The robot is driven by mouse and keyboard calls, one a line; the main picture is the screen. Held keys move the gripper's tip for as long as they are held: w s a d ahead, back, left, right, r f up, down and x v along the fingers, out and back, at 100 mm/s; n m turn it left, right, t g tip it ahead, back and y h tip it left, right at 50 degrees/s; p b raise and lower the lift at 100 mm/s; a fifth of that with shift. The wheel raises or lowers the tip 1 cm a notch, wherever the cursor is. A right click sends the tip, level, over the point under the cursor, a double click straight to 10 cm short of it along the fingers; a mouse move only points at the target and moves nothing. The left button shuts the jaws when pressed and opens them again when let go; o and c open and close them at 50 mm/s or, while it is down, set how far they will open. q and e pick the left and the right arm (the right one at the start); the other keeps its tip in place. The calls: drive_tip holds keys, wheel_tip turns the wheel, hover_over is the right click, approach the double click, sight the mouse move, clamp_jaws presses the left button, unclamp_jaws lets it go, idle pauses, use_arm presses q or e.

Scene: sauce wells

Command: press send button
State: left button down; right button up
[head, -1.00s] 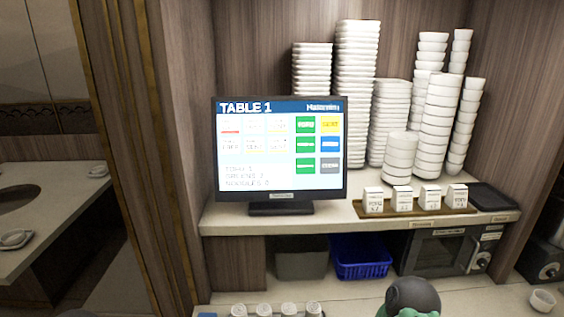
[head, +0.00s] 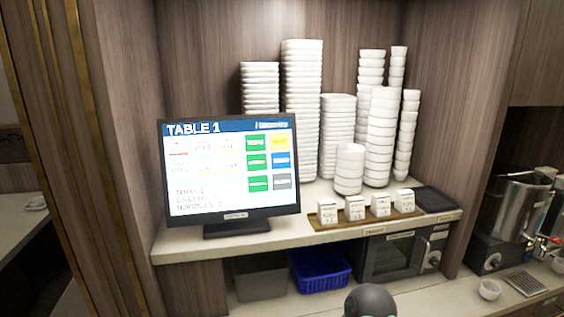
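A black-framed touch screen (head: 228,222) stands on the shelf at the left, headed "TABLE 1". Its right side has two columns of coloured buttons: green ones, a yellow button (head: 279,142), a blue button (head: 281,160) and a grey button (head: 283,181). Their labels are too blurred to read, so I cannot tell which is send. Pale item tiles and a few lines of order text fill the left of the screen. Neither of my grippers is in view, and nothing touches the screen.
Tall stacks of white bowls (head: 302,110) stand behind and right of the screen. Small labelled boxes (head: 355,208) sit on a tray (head: 318,222). Below are a blue basket (head: 320,282), a grey bin (head: 262,284) and an oven-like appliance (head: 392,258). A metal pot (head: 524,205) stands at right.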

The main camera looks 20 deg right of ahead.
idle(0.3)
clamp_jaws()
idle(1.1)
